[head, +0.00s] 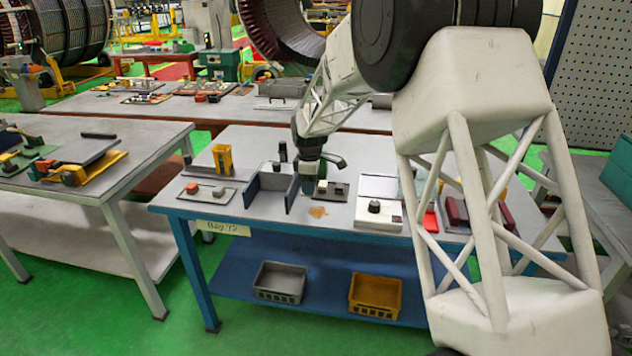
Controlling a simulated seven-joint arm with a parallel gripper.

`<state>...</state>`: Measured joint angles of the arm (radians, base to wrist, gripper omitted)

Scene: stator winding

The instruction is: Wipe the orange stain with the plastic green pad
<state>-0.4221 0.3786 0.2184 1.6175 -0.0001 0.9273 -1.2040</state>
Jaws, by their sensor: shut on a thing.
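The orange stain (318,212) is a small brownish-orange patch on the grey top of the blue workbench (270,213), near its front edge. My gripper (308,182) points down over the bench, just behind and slightly left of the stain. It is shut on a small dark greenish thing, which I take to be the plastic green pad (308,187). The pad is small and partly hidden by the jaws, and I cannot tell whether it touches the bench. No other green pad is clear on this bench.
A dark upright bracket (272,184) stands close left of my gripper. A switch block (336,190) and a white box with a black knob (377,213) are on the right. A yellow holder (222,159) and a grey plate with blocks (206,191) are at left. Bare bench surrounds the stain.

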